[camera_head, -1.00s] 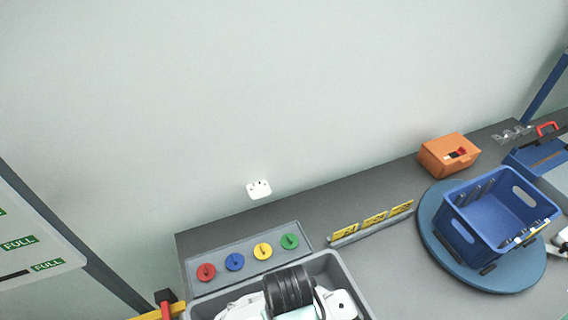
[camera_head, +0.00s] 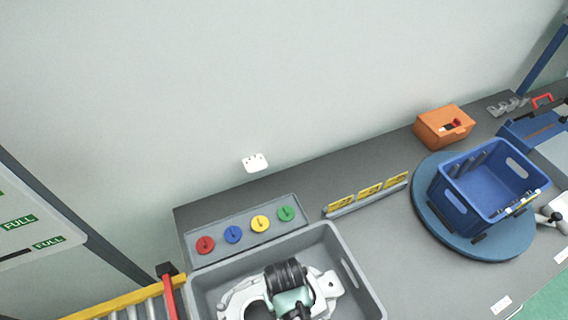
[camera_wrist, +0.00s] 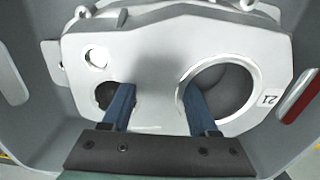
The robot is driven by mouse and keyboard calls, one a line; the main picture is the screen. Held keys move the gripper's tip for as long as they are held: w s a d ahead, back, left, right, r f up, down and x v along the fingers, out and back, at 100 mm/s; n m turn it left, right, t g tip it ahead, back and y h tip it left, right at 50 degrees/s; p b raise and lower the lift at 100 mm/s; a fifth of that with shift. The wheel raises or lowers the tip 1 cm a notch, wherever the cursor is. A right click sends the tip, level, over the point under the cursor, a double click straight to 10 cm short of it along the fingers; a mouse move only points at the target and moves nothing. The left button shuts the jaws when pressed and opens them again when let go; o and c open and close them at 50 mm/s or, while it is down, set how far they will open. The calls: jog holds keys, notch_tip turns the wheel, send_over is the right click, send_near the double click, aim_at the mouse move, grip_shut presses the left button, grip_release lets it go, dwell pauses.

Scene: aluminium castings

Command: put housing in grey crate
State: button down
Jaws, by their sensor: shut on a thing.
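The housing (camera_wrist: 150,60) is a pale grey casting with one large round bore, smaller holes and the mark "21". My gripper (camera_wrist: 154,95) has blue fingers, one in a smaller hole and one in the large bore, shut on the metal between them. In the head view the housing (camera_head: 328,287) lies within the outline of the grey crate (camera_head: 353,268), partly hidden by my dark wrist. Crate walls rise around it in the wrist view. I cannot tell whether the housing touches the crate floor.
A tray (camera_head: 217,255) with red, blue, yellow and green discs stands behind the crate. A rail with yellow tags (camera_head: 368,193) is right of it. A blue crate (camera_head: 467,213) sits on a round blue turntable (camera_head: 428,215). An orange box (camera_head: 444,126) is at the back.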

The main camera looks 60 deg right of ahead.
jog(key=shift+w+d+f, duration=0.1)
jog(key=shift+f, duration=0.05)
jog(key=shift+c, duration=0.8)
grip_release()
jog(key=shift+f, duration=0.2)
